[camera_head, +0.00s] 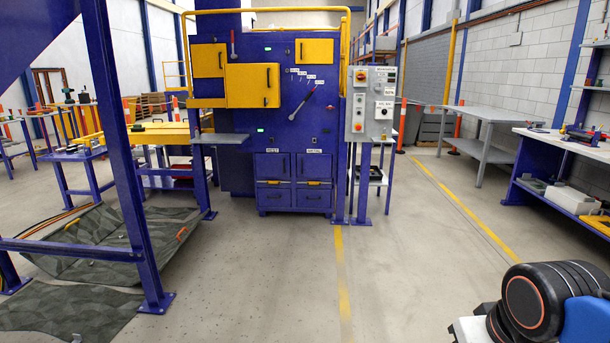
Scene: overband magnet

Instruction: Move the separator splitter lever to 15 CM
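The large blue separator machine (275,135) stands at the far middle of the hall. On its front, right of the yellow doors, a diagonal lever (302,104) runs from lower left to an upper right end with a reddish tip. A second, near-upright lever with a red knob (233,43) is at the machine's upper left. Part of my arm shows at the lower right; my gripper is not in view.
A grey control panel (371,105) stands right of the machine. Open floor (290,285) with yellow lines lies in front. A blue frame (125,165) and dark mats (110,245) are at left. Grey and blue workbenches (565,150) line the right side.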

